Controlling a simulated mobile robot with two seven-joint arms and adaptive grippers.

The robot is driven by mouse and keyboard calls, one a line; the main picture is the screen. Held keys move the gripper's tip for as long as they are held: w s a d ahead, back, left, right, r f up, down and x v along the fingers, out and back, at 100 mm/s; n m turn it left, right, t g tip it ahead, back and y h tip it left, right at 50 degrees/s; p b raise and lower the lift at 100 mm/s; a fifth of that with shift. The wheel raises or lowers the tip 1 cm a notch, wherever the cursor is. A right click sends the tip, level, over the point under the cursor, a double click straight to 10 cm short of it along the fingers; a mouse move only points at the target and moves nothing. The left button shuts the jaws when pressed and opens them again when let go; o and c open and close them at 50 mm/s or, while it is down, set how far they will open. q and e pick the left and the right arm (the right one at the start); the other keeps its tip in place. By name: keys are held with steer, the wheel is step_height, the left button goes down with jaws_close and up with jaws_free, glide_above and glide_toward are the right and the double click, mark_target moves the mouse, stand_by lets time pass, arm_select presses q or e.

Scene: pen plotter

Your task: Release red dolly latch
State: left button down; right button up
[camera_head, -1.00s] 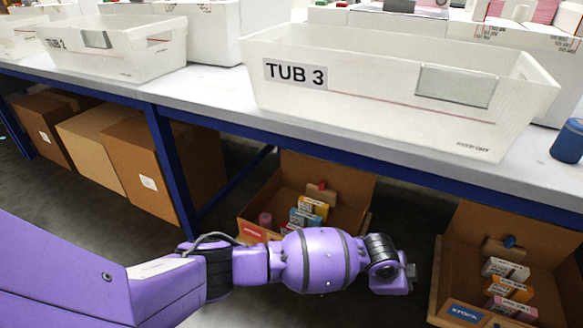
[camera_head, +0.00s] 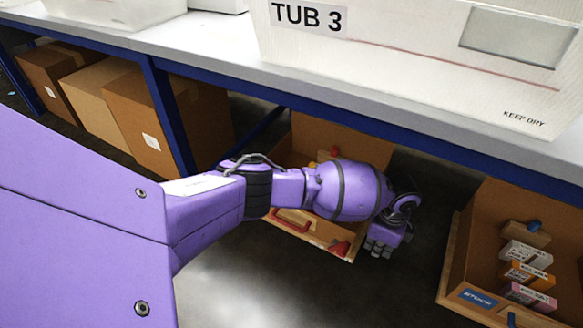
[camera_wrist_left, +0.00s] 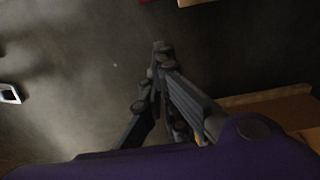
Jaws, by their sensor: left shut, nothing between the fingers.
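A wooden dolly (camera_head: 323,238) carries an open brown box (camera_head: 366,147) under the workbench. A red latch (camera_head: 340,248) sits at the dolly's front right corner, and a red handle (camera_head: 291,221) is at its front. My left gripper (camera_head: 381,249) is shut and empty, pointing down just right of the red latch with a small gap in the picture. My left arm hides much of the box and dolly. In the left wrist view the closed fingers (camera_wrist_left: 158,75) are over grey floor, with a wooden edge (camera_wrist_left: 268,97) at right. My right gripper is out of view.
A second box (camera_head: 480,247) with small cartons stands on a dolly at the right. The blue-edged workbench (camera_head: 200,38) with Tub 3 (camera_head: 400,60) overhangs the boxes. Cardboard boxes (camera_head: 110,104) stand at the left. Floor in front of the dollies is clear.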

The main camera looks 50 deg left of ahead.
arm_select(q)
steer(key=s+a+f+b, duration=0.1)
steer(key=a+f+b, duration=0.2)
steer(key=f+b, duration=0.2)
step_height(320, 180, down, 4)
steer(key=shift+a+r+b, duration=0.2)
steer(key=shift+a+b, duration=0.1)
steer(key=shift+b, duration=0.1)
steer(key=shift+r, duration=0.15)
